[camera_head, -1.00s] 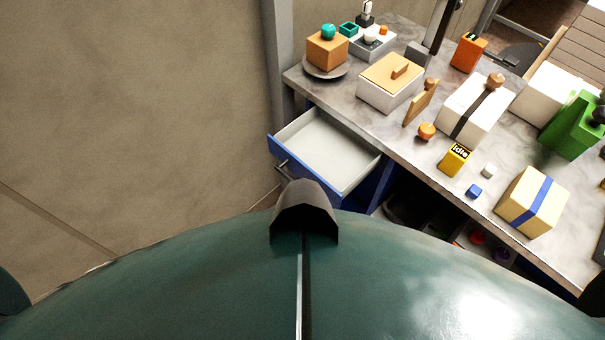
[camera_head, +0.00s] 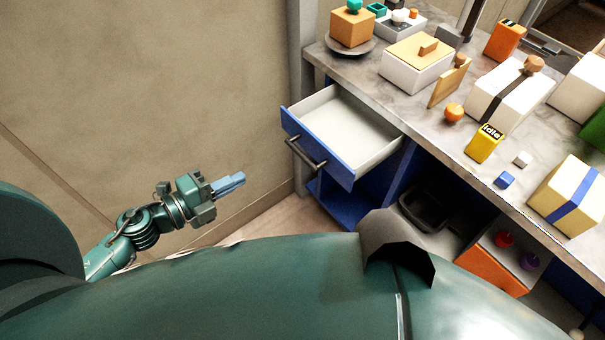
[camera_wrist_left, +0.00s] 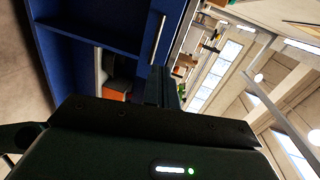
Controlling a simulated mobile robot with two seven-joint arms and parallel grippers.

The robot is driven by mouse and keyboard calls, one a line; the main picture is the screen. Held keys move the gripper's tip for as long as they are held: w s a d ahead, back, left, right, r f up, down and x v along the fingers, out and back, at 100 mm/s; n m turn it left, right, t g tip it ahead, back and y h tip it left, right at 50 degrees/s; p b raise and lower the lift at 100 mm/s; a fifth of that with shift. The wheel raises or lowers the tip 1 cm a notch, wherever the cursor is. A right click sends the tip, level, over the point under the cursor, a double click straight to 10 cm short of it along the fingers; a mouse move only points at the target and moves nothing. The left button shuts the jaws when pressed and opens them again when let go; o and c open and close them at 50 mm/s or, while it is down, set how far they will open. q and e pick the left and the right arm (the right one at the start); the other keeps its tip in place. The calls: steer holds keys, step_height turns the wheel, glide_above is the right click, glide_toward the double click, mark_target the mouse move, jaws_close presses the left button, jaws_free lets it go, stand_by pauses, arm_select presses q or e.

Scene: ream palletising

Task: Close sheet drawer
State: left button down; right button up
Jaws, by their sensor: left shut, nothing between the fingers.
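The sheet drawer (camera_head: 345,128) is blue-fronted with a pale, empty inside. It stands pulled out from under the worktop in the head view. Its dark bar handle (camera_head: 306,154) is on the front face; a light bar that looks like this handle (camera_wrist_left: 158,40) shows in the left wrist view. My left gripper (camera_head: 230,184) is shut and empty, to the left of the drawer front and apart from it, with its fingers pointing right. My right gripper is not in view.
The grey worktop (camera_head: 440,128) above the drawer carries a white box with a wooden lid (camera_head: 416,64), a yellow idle block (camera_head: 485,143) and several other things. Below are an open blue compartment (camera_head: 345,200) and an orange-fronted box (camera_head: 490,268). The floor left of the drawer looks clear.

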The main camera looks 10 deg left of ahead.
arm_select(q)
steer(key=m, duration=0.1)
steer(key=p, duration=0.1)
glide_toward(299, 155)
steer(key=x, duration=0.6)
steer(key=shift+w+d+f, duration=0.1)
steer(key=shift+w+d, duration=0.1)
steer(key=shift+w, duration=0.15)
